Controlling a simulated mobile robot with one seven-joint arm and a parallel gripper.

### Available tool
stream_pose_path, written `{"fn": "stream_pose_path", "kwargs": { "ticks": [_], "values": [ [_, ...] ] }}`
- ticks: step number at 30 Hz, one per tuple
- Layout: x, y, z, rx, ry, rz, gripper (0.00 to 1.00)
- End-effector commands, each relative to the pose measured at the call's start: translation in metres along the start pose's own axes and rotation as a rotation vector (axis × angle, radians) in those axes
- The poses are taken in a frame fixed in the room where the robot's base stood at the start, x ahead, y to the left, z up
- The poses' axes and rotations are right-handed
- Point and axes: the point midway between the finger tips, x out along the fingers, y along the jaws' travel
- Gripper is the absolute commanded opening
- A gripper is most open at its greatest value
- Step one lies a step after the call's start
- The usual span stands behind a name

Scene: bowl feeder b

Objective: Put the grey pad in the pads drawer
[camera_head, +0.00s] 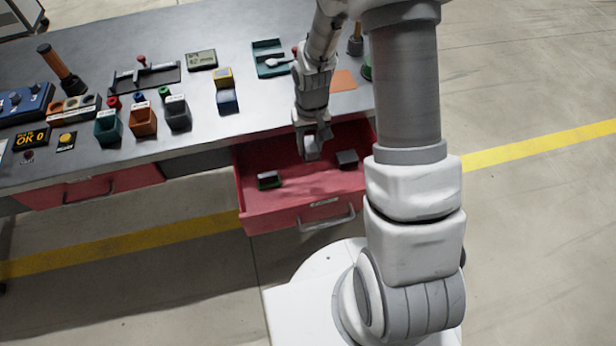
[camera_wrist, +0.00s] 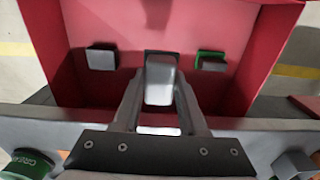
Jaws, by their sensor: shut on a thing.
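My gripper (camera_head: 311,147) is over the open red drawer (camera_head: 275,221) in the head view, pointing down. In the wrist view its two fingers are shut on a grey pad (camera_wrist: 160,80), which sits between the fingertips above the drawer. The fingers hide part of the pad in the head view. A dark grey pad (camera_head: 347,158) lies in the drawer at right, and a dark pad with a green edge (camera_head: 269,180) lies at left. In the wrist view a dark patch shows just behind the held pad; I cannot tell what it is.
The drawer has a handle and a small label, too small to read, on its front. The workbench (camera_head: 245,120) above it carries small open bins (camera_head: 143,121), a teal tray (camera_head: 270,60) and an orange mat (camera_head: 342,81). Drawer floor is free between the two pads.

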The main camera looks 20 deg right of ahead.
Motion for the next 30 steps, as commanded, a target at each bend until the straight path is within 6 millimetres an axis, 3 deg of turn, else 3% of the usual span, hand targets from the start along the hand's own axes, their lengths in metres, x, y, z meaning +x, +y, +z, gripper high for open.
{"fn": "stream_pose_path", "kwargs": {
  "ticks": [1, 7, 23, 30],
  "values": [
    [0.014, 0.001, -0.004, 0.001, 0.007, -0.001, 0.00],
    [0.022, 0.001, -0.009, 0.000, 0.006, 0.001, 0.00],
    [0.028, 0.002, -0.007, -0.005, 0.000, 0.011, 0.00],
    [0.070, 0.003, -0.007, -0.005, -0.004, 0.011, 0.00]
  ]
}}
